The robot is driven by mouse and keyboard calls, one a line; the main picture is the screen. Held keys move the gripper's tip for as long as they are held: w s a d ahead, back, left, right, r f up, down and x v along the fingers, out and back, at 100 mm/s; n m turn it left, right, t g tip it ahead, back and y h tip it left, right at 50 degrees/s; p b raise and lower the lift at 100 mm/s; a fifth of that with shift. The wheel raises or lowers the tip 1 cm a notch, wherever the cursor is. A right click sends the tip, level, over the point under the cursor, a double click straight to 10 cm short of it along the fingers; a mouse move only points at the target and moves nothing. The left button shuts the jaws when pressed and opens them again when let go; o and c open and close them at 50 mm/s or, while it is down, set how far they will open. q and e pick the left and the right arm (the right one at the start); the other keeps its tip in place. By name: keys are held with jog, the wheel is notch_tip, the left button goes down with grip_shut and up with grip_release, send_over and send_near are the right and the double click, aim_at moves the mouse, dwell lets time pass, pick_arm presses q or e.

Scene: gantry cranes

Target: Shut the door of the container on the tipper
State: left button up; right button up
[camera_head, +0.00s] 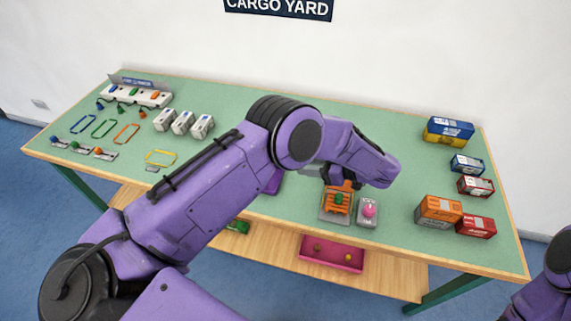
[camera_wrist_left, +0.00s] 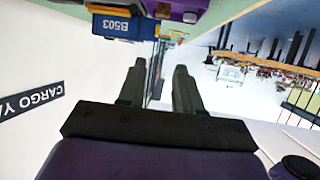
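My left arm crosses the middle of the head view and hides part of the table. Its gripper cannot be made out there, but the left wrist view shows its two dark fingers (camera_wrist_left: 159,68) apart with nothing clearly held between them. I cannot identify the tipper or its container with a door for certain. An orange slatted piece (camera_head: 336,209) with a green part sits on a grey base, below my forearm. My right gripper is out of view.
A grey box with a pink knob (camera_head: 368,209) stands right of the orange piece. Several small containers, one orange (camera_head: 438,210), stand at the table's right. A blue container marked B503 (camera_wrist_left: 112,24) appears upside down in the wrist view. White boxes (camera_head: 183,122) stand left.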

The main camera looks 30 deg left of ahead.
pick_arm(q)
jog(key=p+x, duration=0.1)
jog(key=x, duration=0.2)
jog(key=p+x, duration=0.1)
jog(key=x, duration=0.3)
jog(key=p+x, duration=0.1)
jog(key=x, duration=0.2)
jog(key=shift+w+f, duration=0.35)
jog(key=shift+a+f, duration=0.25)
jog(key=shift+a, duration=0.1)
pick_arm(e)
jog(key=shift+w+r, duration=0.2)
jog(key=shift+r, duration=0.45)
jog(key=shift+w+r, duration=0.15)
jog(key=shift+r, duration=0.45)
pick_arm(q)
grip_shut()
